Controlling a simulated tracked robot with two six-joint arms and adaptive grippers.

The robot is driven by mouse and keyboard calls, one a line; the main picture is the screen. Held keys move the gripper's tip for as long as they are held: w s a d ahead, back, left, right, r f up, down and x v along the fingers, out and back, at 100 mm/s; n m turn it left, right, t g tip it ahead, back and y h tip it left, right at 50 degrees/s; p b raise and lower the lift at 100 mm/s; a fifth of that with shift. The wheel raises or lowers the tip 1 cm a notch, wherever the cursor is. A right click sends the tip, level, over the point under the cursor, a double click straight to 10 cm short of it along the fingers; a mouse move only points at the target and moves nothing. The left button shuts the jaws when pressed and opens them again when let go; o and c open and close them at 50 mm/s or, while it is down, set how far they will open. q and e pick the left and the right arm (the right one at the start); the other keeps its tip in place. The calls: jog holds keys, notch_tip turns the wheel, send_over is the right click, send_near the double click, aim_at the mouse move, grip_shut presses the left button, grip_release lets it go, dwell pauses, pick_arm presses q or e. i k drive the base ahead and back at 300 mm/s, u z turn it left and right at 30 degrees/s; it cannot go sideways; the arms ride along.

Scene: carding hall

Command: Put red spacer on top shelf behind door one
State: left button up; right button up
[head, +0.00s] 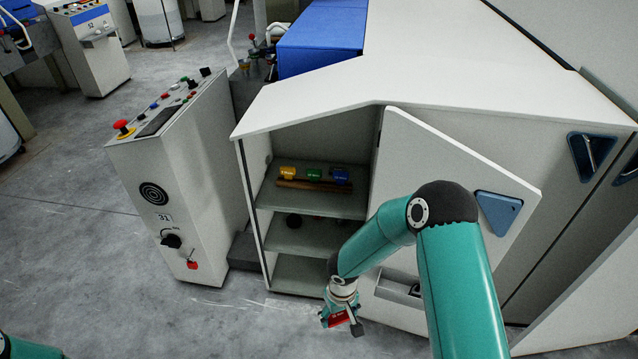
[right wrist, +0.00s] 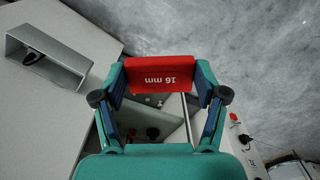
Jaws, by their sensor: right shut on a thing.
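The red spacer (right wrist: 160,75), marked 16 mm, sits between the fingertips of my right gripper (head: 341,316), which is shut on it. In the head view the red spacer (head: 336,321) shows partly, low in front of the cabinet and below the shelves. Door one (head: 450,165) appears to be the panel with the blue triangular handle (head: 499,211); it stands open to the right of the opening. The top shelf (head: 300,200) holds a yellow spacer (head: 287,172), a green spacer (head: 314,174) and a blue spacer (head: 341,176). My left gripper is out of view.
A brown bar (head: 308,185) lies in front of the spacers. Dark round items (head: 294,221) are on the middle shelf (head: 300,237). A control pedestal (head: 180,170) stands left of the opening. My right arm crosses in front of the open door.

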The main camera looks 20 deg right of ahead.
aim_at(311, 199)
jog(key=i, duration=0.85)
jog(key=u, duration=0.05)
